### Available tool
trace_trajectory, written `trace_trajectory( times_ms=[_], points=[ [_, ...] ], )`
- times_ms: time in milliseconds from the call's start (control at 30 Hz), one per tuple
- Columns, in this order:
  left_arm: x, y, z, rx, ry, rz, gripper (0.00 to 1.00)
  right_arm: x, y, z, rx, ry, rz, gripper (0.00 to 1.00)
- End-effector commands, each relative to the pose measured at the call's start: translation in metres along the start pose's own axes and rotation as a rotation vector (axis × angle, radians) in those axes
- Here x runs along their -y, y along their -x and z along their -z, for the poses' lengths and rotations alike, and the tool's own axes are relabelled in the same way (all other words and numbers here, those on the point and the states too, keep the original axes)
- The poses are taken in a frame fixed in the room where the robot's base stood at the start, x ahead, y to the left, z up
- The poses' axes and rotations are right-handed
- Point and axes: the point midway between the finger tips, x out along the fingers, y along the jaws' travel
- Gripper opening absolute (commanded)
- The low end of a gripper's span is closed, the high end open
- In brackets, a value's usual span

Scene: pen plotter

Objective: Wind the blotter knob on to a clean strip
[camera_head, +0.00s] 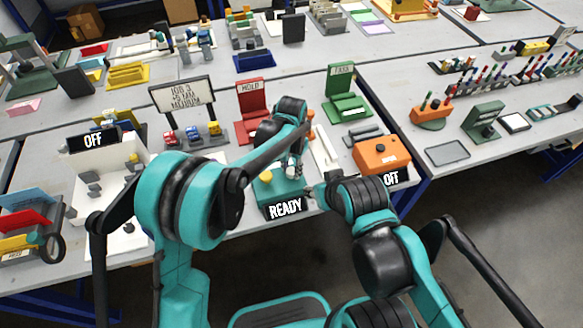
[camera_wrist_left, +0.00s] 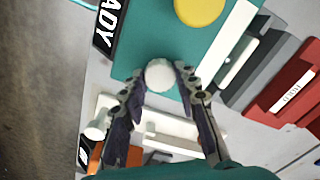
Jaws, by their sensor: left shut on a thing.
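A teal box (camera_head: 283,190) with a READY sign (camera_head: 286,208) stands at the front edge of the table. It carries a yellow button (camera_head: 266,177), which also shows in the left wrist view (camera_wrist_left: 200,10). In that view a round white knob (camera_wrist_left: 159,75) sits on the teal box, and a white strip (camera_wrist_left: 236,42) lies along the box's side. My left gripper (camera_head: 293,172) is shut on the white knob, one finger on each side. Any mark on the strip is too small to tell. My right gripper (camera_head: 314,190) is beside the box's right side; its fingers are unclear.
An orange box (camera_head: 380,153) with an OFF sign (camera_head: 391,177) stands to the right. A white bar (camera_head: 322,150) lies between it and the teal box. A red HOLD stand (camera_head: 252,100) and a green stand (camera_head: 345,95) are behind. A white open-sided box (camera_head: 105,185) is left.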

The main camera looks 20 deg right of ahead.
Motion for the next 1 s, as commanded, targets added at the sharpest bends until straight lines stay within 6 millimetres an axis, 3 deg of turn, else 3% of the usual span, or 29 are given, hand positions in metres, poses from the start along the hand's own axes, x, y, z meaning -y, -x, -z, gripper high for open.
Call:
trace_trajectory(
  times_ms=[667, 700, 733, 1000],
  points=[
    [-0.0003, -0.0006, -0.0002, 0.001, -0.055, -0.001, 0.01, 0.0000, 0.0004, 0.0003, 0.000, 0.000, 0.000, 0.40],
    [-0.0003, -0.0006, -0.0002, 0.001, -0.055, -0.001, 0.41, 0.0000, 0.0004, 0.0003, 0.000, 0.000, 0.000, 0.40],
    [-0.0003, -0.0006, -0.0002, 0.001, -0.055, -0.001, 0.48, 0.0000, 0.0004, 0.0003, 0.000, 0.000, 0.000, 0.40],
    [-0.0001, -0.0002, -0.0001, 0.000, -0.055, 0.000, 0.51, 0.0000, 0.0005, 0.0003, 0.000, 0.000, 0.000, 0.40]
  ],
)
